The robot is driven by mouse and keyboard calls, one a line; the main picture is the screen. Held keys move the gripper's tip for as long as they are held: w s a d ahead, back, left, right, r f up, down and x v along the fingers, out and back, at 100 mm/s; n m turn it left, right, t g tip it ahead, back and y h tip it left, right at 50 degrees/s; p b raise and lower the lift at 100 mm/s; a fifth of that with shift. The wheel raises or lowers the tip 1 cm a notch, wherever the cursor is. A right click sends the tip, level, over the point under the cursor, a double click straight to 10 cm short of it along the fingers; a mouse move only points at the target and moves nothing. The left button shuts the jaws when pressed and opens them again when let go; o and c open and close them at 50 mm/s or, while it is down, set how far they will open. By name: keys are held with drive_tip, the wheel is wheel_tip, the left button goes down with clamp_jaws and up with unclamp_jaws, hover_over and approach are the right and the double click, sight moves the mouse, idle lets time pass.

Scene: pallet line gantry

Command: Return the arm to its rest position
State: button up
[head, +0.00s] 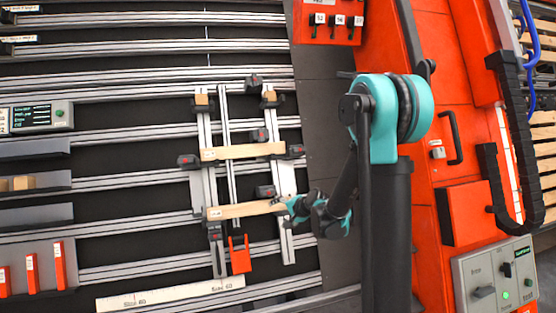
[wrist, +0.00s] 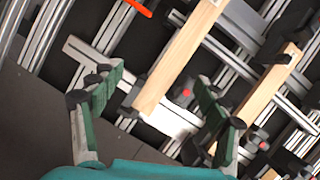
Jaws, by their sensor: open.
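My gripper (head: 290,206) is at the right end of the nearer wooden slat (head: 238,211) in the head view. In the wrist view my gripper (wrist: 158,92) has its two green-padded fingers spread wide. The end of that slat (wrist: 178,62) shows between and beyond the fingers, and I see no contact with it. A second wooden slat (head: 242,152) lies parallel behind it across the fixture rails, and it also shows at the right in the wrist view (wrist: 270,88). My teal and black arm is bent down from the right.
Black clamps (head: 187,161) sit around the slats on the rails. An orange clip (head: 239,254) is in front. Orange pieces (head: 59,265) stand at left. A control box (head: 497,280) and orange panel (head: 468,205) stand right of my arm. A white ruler strip (head: 170,294) lies at the front.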

drive_tip(key=s+d+f+n+g+h, duration=0.1)
drive_tip(key=s+d+n+h, duration=0.1)
drive_tip(key=s+d, duration=0.4)
drive_tip(key=s+d+f+n+g+h, duration=0.1)
drive_tip(key=s+d, duration=0.5)
drive_tip(key=s, duration=0.9)
drive_tip(key=s+d+f+n+g+h, duration=0.1)
drive_tip(key=s+d+n, duration=0.4)
drive_tip(key=s, duration=0.6)
drive_tip(key=d+g+h, duration=0.1)
drive_tip(key=h, duration=0.1)
drive_tip(key=shift+d+f+h, duration=0.25)
drive_tip(key=shift+d+h, duration=0.05)
drive_tip(key=shift+d, duration=0.1)
